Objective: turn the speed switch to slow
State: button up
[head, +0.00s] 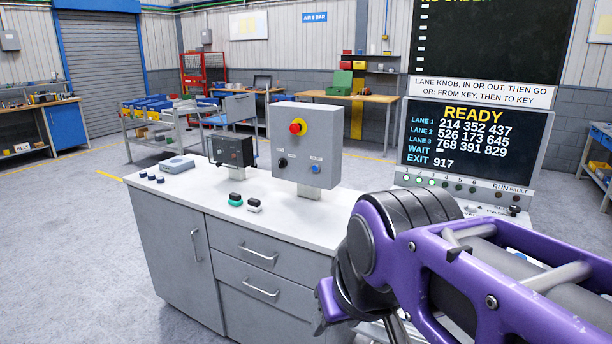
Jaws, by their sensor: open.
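A grey control box (305,145) stands on a short post on the white-topped cabinet. Its front has a red button on a yellow ring (298,127), a black knob (283,162) at lower left and a blue button (316,168) at lower right. A smaller black box (232,151) to its left also carries small controls. The labels are too small to read, so I cannot tell which control is the speed switch or how it is set. My gripper (340,306) is at the lower right, open, apart from both boxes, partly hidden by my purple arm and the frame edge.
A grey pad (177,165), small dark knobs (151,178), a green-based button block (235,200) and a white-based one (254,205) lie on the worktop (200,190). A display panel (473,145) reading READY stands at right, with lamps and switches below it.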

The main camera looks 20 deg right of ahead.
aim_at(514, 209)
jog(key=l, duration=2.5)
